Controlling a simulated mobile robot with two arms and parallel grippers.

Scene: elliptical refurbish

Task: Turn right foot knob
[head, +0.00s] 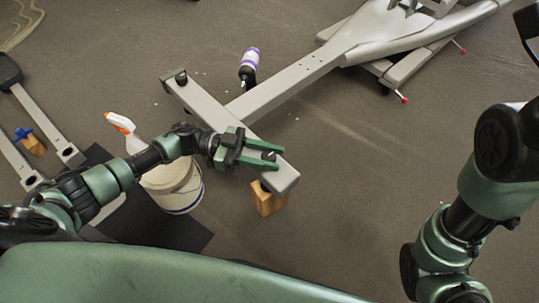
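The grey elliptical frame (290,88) lies on the floor and ends in a grey crossbar (213,109). A dark round foot knob (269,156) sits near the crossbar's lower right end. Another dark foot (180,77) is at its upper left end. My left gripper (277,158) reaches over the lower right end, with its two green fingers on either side of the knob. I cannot tell whether the fingers touch it. My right arm stands at the right edge, and its gripper is out of view.
A wooden block (266,199) is under the crossbar's near end. A white bucket (178,190) and a spray bottle (130,133) are beneath and beside my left arm. A purple-and-white bottle (249,64) is beside the frame. Floor to the right is clear.

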